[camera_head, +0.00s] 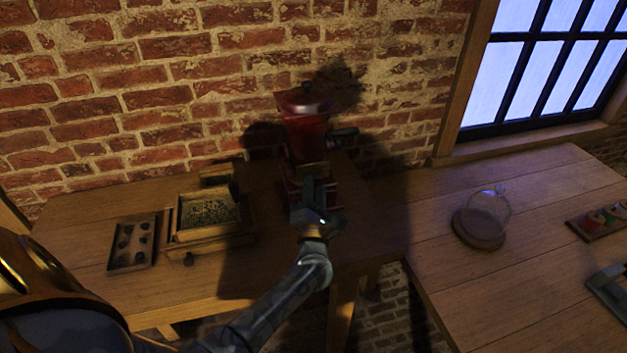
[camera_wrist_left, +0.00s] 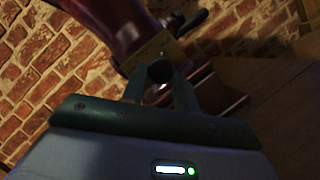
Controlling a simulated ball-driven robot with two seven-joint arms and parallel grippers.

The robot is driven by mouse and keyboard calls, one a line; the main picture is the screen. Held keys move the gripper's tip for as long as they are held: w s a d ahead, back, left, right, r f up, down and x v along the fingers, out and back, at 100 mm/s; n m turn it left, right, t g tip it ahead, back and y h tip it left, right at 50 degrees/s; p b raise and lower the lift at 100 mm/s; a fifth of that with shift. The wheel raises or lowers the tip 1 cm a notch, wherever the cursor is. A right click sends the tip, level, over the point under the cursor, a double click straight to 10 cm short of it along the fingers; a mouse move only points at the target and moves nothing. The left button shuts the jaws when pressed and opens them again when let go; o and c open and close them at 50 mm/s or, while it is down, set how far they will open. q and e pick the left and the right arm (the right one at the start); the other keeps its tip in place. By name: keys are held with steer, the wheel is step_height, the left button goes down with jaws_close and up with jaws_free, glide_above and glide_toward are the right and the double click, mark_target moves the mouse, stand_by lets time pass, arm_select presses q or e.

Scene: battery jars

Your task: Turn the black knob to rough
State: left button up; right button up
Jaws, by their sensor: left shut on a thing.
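A red grinder (camera_head: 306,130) stands at the back of the left table against the brick wall. Its red body also shows in the left wrist view (camera_wrist_left: 112,22). A brass plate (camera_wrist_left: 150,50) is on its front, and the round black knob (camera_wrist_left: 160,71) sits at the plate's lower edge. My left gripper (camera_head: 316,182) reaches to the grinder's front. In the left wrist view its fingers (camera_wrist_left: 162,82) are shut on the black knob, one on each side. Any marks on the plate are too dark to read. My right gripper is not in view.
A wooden box with a granular fill (camera_head: 208,213) and a dark tray with several round pieces (camera_head: 132,243) are left of my arm. A black crank handle (camera_head: 345,133) sticks out right of the grinder. A glass dome on a round base (camera_head: 480,229) stands on the right table.

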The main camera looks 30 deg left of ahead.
arm_select(q)
steer(key=shift+r+m+h+p, duration=0.2)
steer(key=shift+m+h+p, duration=0.2)
steer(key=shift+m+p, duration=0.5)
steer(key=shift+f+m, duration=0.1)
steer(key=shift+m, duration=0.2)
steer(key=o, duration=0.9)
steer(key=shift+o, duration=0.2)
steer(key=v, duration=1.6)
steer(key=shift+s, duration=0.2)
